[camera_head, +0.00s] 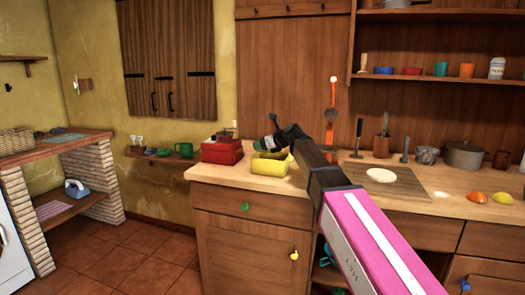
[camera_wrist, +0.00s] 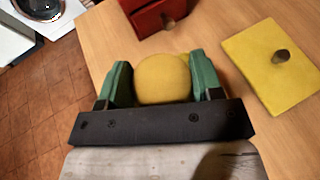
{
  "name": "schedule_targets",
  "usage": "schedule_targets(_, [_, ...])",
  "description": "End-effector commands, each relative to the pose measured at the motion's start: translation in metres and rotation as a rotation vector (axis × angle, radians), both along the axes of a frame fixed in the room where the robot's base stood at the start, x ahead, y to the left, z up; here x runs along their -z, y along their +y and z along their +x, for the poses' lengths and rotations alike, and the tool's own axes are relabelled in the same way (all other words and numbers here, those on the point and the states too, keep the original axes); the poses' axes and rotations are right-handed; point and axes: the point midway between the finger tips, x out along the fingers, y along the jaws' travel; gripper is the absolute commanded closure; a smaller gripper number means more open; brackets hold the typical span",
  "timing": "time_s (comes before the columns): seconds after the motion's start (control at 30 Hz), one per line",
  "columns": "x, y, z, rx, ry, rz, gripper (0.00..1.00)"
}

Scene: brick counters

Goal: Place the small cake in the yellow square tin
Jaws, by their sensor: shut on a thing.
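My gripper (camera_wrist: 159,62) has its two green fingers on either side of a plain, round, yellow-tan thing (camera_wrist: 162,82), which looks like the small cake. The fingers are shut on it. In the head view my gripper (camera_head: 266,144) is over the left part of the counter, close above the yellow tin (camera_head: 268,167); the held thing cannot be made out there. In the wrist view a flat yellow square with a brown knob (camera_wrist: 268,75) shows right of the gripper, apart from it. I cannot tell whether it is a lid on the tin. The tin's inside is hidden.
A red box (camera_head: 222,152) stands left of the tin; it also shows in the wrist view (camera_wrist: 150,14). Utensils and a pot (camera_head: 464,155) stand behind. The counter's left edge is near the gripper.

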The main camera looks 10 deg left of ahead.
Motion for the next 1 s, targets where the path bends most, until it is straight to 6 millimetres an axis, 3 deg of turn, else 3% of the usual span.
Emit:
schedule_targets(0.17, [0.022, 0.000, -0.001, 0.000, 0.000, -0.001, 0.64])
schedule_targets(1.0, [0.035, 0.000, 0.000, 0.000, 0.000, 0.000, 0.64])
